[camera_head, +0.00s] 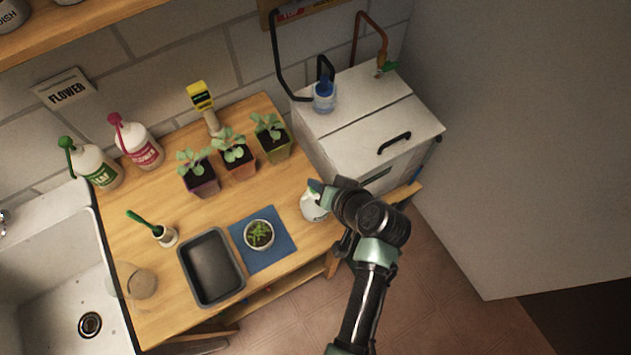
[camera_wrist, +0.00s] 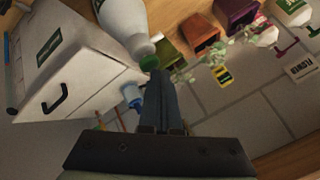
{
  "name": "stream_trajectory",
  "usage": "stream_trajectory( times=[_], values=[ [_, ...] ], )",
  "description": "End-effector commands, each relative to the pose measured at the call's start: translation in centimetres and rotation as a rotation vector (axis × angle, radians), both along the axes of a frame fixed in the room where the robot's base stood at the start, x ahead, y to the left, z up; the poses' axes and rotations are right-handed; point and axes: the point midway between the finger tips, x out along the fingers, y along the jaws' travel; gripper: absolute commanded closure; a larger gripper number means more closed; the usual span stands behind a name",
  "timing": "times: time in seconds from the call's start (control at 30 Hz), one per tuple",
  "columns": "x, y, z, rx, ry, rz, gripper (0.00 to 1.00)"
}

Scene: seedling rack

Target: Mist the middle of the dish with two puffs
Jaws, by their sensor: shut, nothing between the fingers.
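The white dish (camera_head: 248,240) holds small green plants and sits on a blue mat (camera_head: 281,253) near the front of the wooden bench. A white bottle (camera_head: 312,209) stands to the right of the mat, its top partly hidden by my gripper (camera_head: 327,190). In the wrist view the white bottle (camera_wrist: 125,18) has a green top (camera_wrist: 150,62). The tips of my gripper (camera_wrist: 157,80) are close together, empty, and appear right at this green top. I cannot tell if they touch it. The dish is not visible in the wrist view.
A dark tray (camera_head: 212,268) lies left of the mat. Potted seedlings (camera_head: 236,160) stand in a row behind the mat. A white lidded box (camera_head: 360,120) stands behind and right of my gripper. A sink (camera_head: 60,275) is at the left.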

Motion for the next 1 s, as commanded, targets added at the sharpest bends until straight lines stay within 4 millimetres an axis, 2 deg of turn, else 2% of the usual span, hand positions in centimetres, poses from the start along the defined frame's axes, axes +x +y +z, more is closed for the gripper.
stream_trajectory(
  times=[0.47, 1.0],
  values=[
    [0.0, 0.0, 1.0, 0.0, 0.001, 0.001, 1.0],
    [0.0, 0.0, 6.3, 0.0, 0.001, 0.001, 1.0]
  ],
)
